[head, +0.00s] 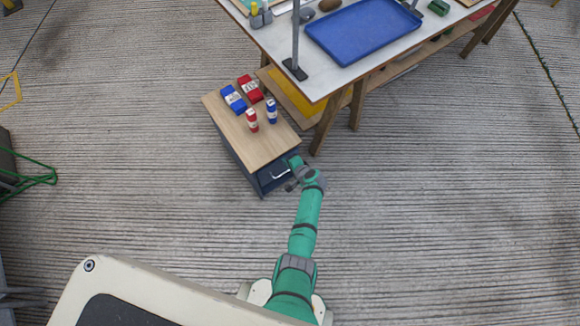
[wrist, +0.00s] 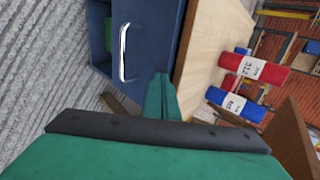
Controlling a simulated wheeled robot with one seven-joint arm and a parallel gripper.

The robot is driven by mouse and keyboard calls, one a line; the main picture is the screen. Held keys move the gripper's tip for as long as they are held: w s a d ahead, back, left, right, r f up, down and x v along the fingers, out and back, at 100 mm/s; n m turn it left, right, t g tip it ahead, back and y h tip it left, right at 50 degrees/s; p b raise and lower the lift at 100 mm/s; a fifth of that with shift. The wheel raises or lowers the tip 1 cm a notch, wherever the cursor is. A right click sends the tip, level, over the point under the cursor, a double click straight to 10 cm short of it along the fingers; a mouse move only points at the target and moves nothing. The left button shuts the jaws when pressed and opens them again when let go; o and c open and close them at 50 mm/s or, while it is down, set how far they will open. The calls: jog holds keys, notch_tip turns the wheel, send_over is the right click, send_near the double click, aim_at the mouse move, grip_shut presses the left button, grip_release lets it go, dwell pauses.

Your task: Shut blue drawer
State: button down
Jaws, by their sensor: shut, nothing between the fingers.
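The blue drawer (head: 270,184) is at the front end of a small wood-topped cabinet. In the wrist view its dark blue front (wrist: 155,38) carries a pale bar handle (wrist: 124,52), which also shows in the head view (head: 281,175). Any gap between the drawer front and the cabinet is too small to tell. My gripper (wrist: 161,82) is shut and empty, its fingertips at the drawer front beside the handle and not around it. I cannot tell whether they touch the front. In the head view my gripper (head: 294,164) partly covers the drawer's right side.
Red and blue packs and cans (head: 251,120) stand on the cabinet's wooden top (head: 262,150). A blue-walled space with something green inside (wrist: 107,35) shows beside the drawer front. A workbench with a blue tray (head: 350,35) stands behind right. The ribbed floor in front is clear.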

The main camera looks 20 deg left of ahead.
dwell(0.3)
jog(key=s+d+f+v, duration=0.1)
jog(key=f+v, duration=0.1)
jog(key=v, duration=1.1)
jog(key=shift+d, duration=0.25)
jog(key=shift+f, duration=0.1)
jog(key=s+d+n+t+h, duration=0.15)
jog(key=s+d+h, duration=0.3)
jog(key=s, duration=0.75)
jog(key=s+d+r+n+t+h, duration=0.1)
jog(key=s+d+r+t+h, duration=0.2)
jog(key=s+r, duration=0.45)
jog(key=s+r+n+t, duration=0.1)
jog(key=s+r, duration=0.3)
jog(key=r, duration=0.5)
jog(key=s+r+n+t, duration=0.2)
jog(key=s+r, duration=0.2)
jog(key=r, duration=0.5)
jog(key=s+r+n+t, duration=0.2)
jog(key=s+r, duration=0.2)
jog(key=r, duration=0.5)
jog(key=shift+s+d+r, duration=0.15)
jog(key=shift+s+d, duration=0.25)
jog(key=shift+d, duration=0.05)
